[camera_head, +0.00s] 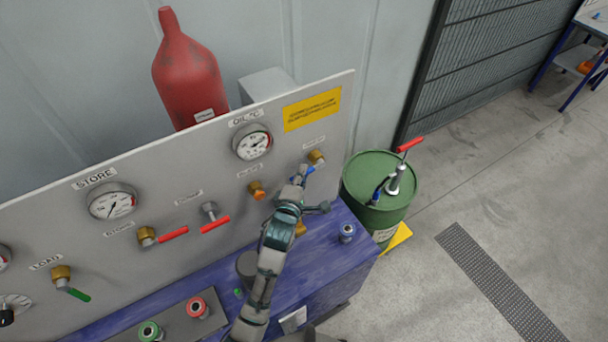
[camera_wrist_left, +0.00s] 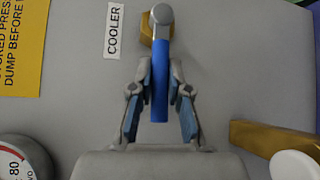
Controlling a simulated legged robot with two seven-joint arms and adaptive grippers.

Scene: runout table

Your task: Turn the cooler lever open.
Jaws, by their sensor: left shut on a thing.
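The cooler lever is a blue handle on a grey pivot with a brass valve body (camera_head: 317,156), at the right end of the grey panel. In the left wrist view the blue lever (camera_wrist_left: 160,88) runs straight down the picture from its pivot, below and right of the COOLER label (camera_wrist_left: 114,30). My left gripper (camera_head: 303,177) is at the lever in the head view, hiding part of it. In the left wrist view its two fingers (camera_wrist_left: 161,78) are shut on the lever, one on each side. My right gripper is not in view.
The OIL gauge (camera_head: 252,142) is above. A green drum (camera_head: 376,184) with a red-handled pump stands right of the blue bench (camera_head: 330,262). A brass part (camera_wrist_left: 270,138) is close right of my fingers.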

